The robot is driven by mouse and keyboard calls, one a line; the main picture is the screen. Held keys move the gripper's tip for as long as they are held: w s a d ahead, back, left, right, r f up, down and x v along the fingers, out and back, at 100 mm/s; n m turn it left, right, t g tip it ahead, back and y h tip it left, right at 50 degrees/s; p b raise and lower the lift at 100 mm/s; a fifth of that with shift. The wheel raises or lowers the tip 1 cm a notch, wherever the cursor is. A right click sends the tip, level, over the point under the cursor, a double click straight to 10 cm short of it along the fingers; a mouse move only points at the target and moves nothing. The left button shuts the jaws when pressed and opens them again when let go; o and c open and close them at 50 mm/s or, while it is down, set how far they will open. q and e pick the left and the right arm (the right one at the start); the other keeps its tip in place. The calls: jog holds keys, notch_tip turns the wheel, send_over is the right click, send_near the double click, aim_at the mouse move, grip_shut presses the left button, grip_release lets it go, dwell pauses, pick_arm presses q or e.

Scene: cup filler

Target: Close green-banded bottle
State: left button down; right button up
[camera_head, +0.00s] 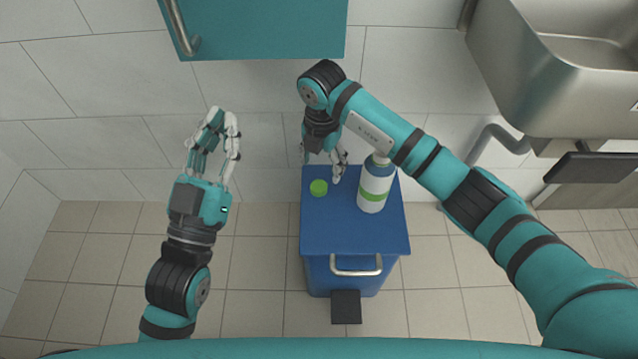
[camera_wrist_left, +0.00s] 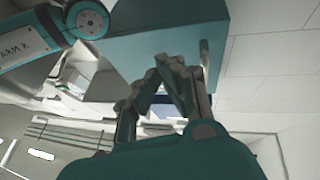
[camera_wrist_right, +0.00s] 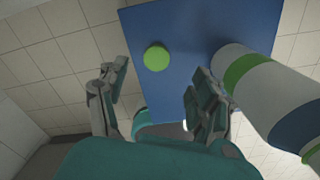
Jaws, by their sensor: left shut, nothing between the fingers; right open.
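A white bottle with a green band (camera_head: 374,186) stands upright on the blue cabinet top, with a dark blue-teal shoulder. Its top is partly hidden by my right arm. It also shows in the right wrist view (camera_wrist_right: 262,85). A round green cap (camera_head: 319,187) lies on the cabinet top to the left of the bottle; it also shows in the right wrist view (camera_wrist_right: 157,58). My right gripper (camera_head: 325,175) is open and empty, above the cabinet near the cap, fingers pointing down. My left gripper (camera_head: 222,115) is shut and empty, away to the left, pointing toward the wall.
The blue cabinet (camera_head: 350,240) has a silver handle (camera_head: 356,266) on its front. A teal wall cupboard (camera_head: 262,28) hangs above at the back. A steel sink (camera_head: 540,60) is at the upper right. The tiled floor left of the cabinet is clear.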

aim_at(319, 188)
jog(key=shift+f, duration=0.5)
pick_arm(q)
jog(key=shift+s+r+t+h+b, duration=0.2)
jog(key=shift+s+r+t, duration=0.3)
jog(key=shift+r, duration=0.25)
jog(key=shift+s+r+t+h+b, duration=0.1)
jog(key=shift+s+r+t+b, duration=0.1)
jog(key=shift+s+r+t, duration=0.35)
pick_arm(e)
jog(key=shift+f, duration=0.65)
pick_arm(q)
jog(key=shift+w+r, duration=0.1)
jog(key=shift+r, duration=0.1)
pick_arm(e)
jog(key=shift+f, duration=0.1)
